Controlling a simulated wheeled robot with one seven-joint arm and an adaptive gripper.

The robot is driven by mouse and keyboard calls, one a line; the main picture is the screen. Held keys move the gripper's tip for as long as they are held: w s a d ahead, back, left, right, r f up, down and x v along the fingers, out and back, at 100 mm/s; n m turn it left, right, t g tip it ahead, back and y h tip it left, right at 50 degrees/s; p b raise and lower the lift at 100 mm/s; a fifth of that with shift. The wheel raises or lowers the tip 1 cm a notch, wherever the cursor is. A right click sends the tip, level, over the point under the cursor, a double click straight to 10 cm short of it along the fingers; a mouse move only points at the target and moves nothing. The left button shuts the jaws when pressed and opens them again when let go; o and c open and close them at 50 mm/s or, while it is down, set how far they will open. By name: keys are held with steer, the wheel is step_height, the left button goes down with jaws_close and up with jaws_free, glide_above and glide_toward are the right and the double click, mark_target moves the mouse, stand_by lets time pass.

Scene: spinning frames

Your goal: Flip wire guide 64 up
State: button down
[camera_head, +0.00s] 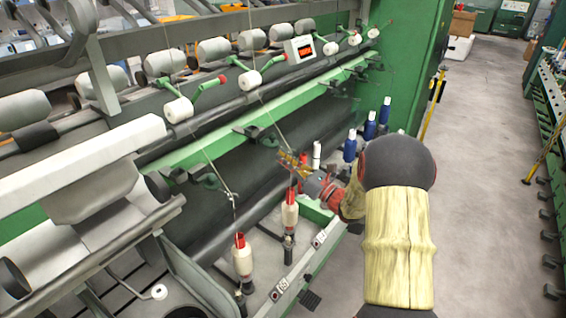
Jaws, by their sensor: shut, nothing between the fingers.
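My gripper (286,158) is shut, with its gold-coloured fingers pointing left and up from the red-and-grey wrist. A thin dark wire guide (279,133) slants down from the green rail to the fingertips. Its lower end is hidden at or behind the fingers, and I cannot tell whether they touch. I take it for wire guide 64, as it is above the spindle by the farther, hardly legible number plate (319,240). That spindle holds a cream bobbin with a red top (290,210), below my gripper.
A neighbouring wire guide (233,196) hangs to the left over another cream bobbin (242,260). A white bobbin (316,155) and several blue bobbins (350,146) stand beyond my wrist. The green rail (255,118) runs above. The grey aisle floor (480,170) is clear at right.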

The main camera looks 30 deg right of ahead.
mark_target(271, 136)
steer(key=shift+r+p, duration=0.15)
steer(key=shift+p, duration=0.15)
steer(key=shift+s+r+g+p, duration=0.1)
steer(key=shift+r+g+p, duration=0.15)
steer(key=shift+p, duration=0.4)
